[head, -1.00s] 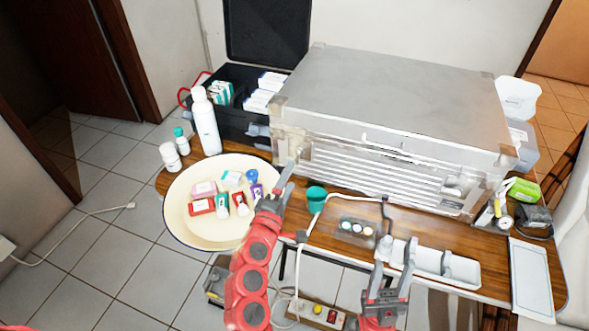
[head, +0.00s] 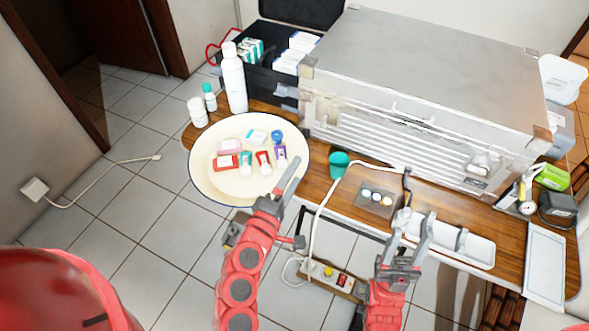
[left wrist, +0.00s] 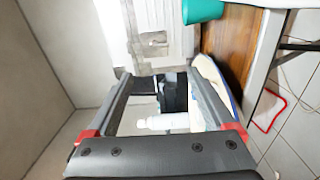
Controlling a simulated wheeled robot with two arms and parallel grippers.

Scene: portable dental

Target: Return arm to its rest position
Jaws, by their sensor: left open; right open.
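My left gripper (head: 297,200) is open and empty, in front of the right edge of the cream bowl (head: 206,180) in the head view. In the left wrist view its two jaws (left wrist: 156,72) stand wide apart with nothing between them; a white bottle (left wrist: 160,122) shows beyond. My right gripper (head: 416,226) is open, its fingers pointing up in front of the white tray (head: 478,252). Whether its fingers touch the tray cannot be told. My red left arm comes up from the bottom of the head view.
The wooden table (head: 322,181) carries a large silver case (head: 430,70), a teal cup (head: 339,164), a white bottle (head: 233,80) and a button panel (head: 376,197). The bowl holds several small coloured packs. A power strip (head: 335,279) lies below the table.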

